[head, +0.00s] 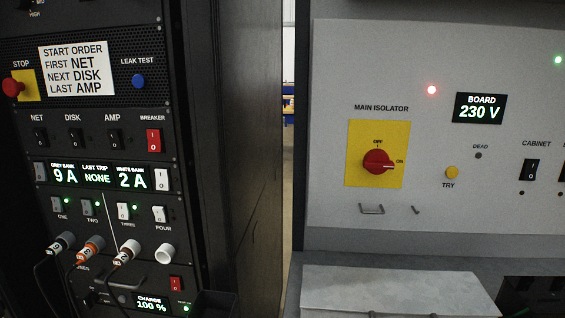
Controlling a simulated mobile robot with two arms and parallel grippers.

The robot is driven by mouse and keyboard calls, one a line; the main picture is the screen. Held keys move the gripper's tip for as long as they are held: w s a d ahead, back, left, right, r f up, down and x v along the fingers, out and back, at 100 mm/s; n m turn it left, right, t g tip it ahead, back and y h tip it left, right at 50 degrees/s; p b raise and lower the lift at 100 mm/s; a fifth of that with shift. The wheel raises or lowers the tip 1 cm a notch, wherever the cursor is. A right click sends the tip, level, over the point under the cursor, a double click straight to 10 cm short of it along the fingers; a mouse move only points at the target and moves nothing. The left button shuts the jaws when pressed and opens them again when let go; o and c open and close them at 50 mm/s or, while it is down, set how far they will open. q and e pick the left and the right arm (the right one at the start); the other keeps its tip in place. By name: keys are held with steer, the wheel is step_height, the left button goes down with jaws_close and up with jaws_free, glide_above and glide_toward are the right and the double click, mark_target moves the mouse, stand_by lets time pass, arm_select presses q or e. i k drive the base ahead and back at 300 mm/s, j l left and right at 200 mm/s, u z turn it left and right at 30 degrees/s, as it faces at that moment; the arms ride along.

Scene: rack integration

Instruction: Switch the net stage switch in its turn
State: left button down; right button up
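The NET switch (40,138) is a black rocker at the left of the switch row on the dark rack, under the printed label NET. The DISK switch (75,137) and AMP switch (114,135) are matching black rockers to its right. A white START ORDER card (74,69) above reads first NET, then DISK, last AMP. The rocker positions are too small to tell surely. Neither of my grippers shows in the head view.
A red BREAKER switch (154,140) ends the row. A red STOP knob (13,87) sticks out at left. A grey panel (330,60) with the red MAIN ISOLATOR knob (378,162) stands right, past a narrow gap.

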mark_target(40, 134)
steer(key=j+u, duration=0.15)
steer(key=u, duration=1.2)
